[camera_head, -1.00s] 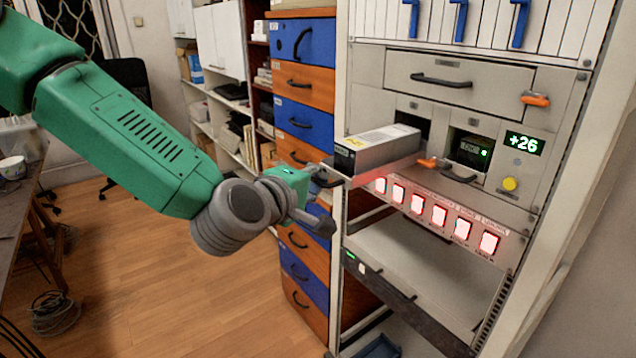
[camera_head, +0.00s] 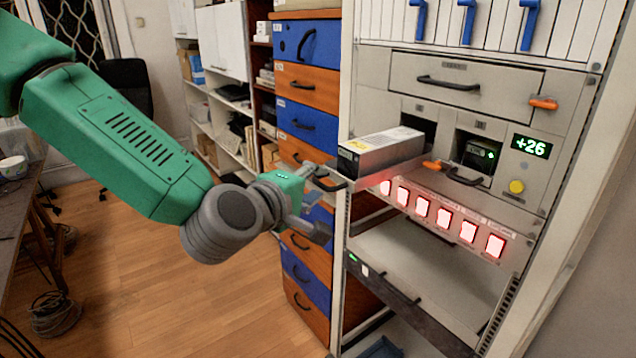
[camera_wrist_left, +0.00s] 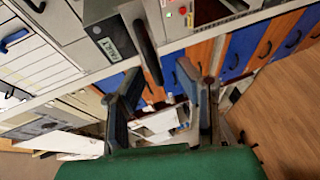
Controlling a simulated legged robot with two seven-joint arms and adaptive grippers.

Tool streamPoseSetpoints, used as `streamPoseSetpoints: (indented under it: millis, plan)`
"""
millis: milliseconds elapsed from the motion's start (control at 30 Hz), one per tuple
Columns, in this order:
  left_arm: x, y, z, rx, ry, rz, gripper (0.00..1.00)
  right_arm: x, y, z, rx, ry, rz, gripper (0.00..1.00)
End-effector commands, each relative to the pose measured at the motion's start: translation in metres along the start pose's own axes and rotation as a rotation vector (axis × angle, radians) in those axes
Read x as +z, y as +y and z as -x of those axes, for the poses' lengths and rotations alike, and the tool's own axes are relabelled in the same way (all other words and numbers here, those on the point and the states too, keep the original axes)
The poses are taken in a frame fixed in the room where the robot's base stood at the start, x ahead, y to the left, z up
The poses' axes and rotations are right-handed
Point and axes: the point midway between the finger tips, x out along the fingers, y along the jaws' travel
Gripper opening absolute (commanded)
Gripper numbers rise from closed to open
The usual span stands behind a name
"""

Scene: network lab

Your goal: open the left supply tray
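The left supply tray (camera_head: 385,148) is a silver box with a yellow label on top. It sticks well out of the left bay of the rack. Its dark handle (camera_head: 333,182) is at its front end and also shows in the left wrist view (camera_wrist_left: 147,45). My left gripper (camera_head: 318,205) is at the handle, with its fingers apart. In the left wrist view my left gripper (camera_wrist_left: 165,88) is wide open, and the handle's end reaches toward the gap between the fingers. I cannot tell whether a finger touches it. My right gripper is not in view.
The right supply unit (camera_head: 479,152) sits inside its bay, beside an orange latch (camera_head: 432,165). Red-lit switches (camera_head: 444,218) run below. A lower shelf (camera_head: 430,268) is pulled out. Blue and orange drawers (camera_head: 308,90) stand left of the rack.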

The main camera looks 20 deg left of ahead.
Motion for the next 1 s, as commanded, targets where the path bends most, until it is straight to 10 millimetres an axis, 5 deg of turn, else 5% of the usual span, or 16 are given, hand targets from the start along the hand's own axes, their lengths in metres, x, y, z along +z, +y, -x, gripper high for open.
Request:
streamPoseSetpoints:
  millis: [400, 867, 1000]
  plan:
    - [-0.003, -0.001, 0.058, -0.001, 0.004, 0.002, 0.29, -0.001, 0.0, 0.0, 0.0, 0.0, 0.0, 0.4]
    - [-0.003, -0.002, 0.06, -0.002, 0.003, 0.002, 0.29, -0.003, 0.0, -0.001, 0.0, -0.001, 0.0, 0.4]
    - [0.002, -0.023, 0.058, -0.044, -0.012, -0.036, 0.29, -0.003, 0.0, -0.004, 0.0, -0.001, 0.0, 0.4]
